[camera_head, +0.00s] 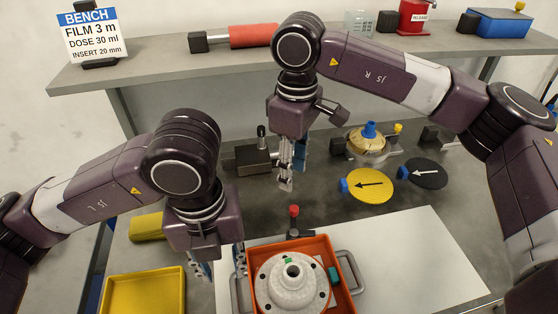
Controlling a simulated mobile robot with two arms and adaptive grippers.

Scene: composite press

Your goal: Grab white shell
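The white shell (271,285) is a round, speckled flanged part with a raised hub and a central hole. It sits in an orange tray (327,245) at the bottom centre, with a small green mark near its hub. My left gripper (221,266) points down just left of the tray, its fingers apart and nothing seen between them. Its fingertips are partly hidden behind the tray's left side. My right gripper (287,178) hangs above the bench behind the tray, clear of the shell. Its fingers are seen nearly side-on, so its opening is unclear.
The tray has grey side handles and stands on a white sheet (420,260), clear at right. A red-knobbed piece (294,212) stands behind it. Yellow (370,193) and black (427,180) arrow discs lie right. A raised shelf (190,62) crosses the back.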

